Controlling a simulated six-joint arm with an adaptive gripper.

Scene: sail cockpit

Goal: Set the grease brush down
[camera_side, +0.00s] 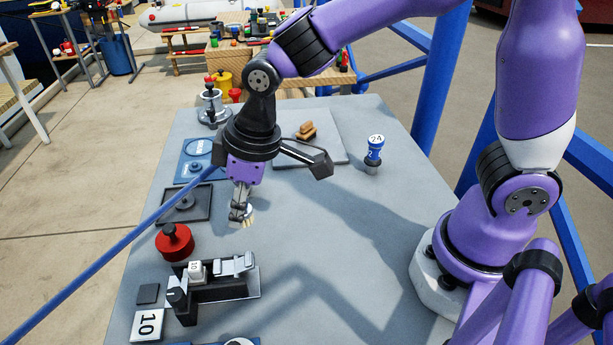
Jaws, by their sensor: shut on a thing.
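My gripper (238,215) points down over the left-middle part of the grey table (330,235). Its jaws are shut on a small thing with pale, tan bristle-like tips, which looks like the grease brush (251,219). The tips are at or just above the table top; I cannot tell whether they touch. The jaws hide most of the brush.
A black tray (172,208), a red knobbed disc (174,244) and a dark clamp fixture (215,290) stand left and in front. Table to the right is clear.

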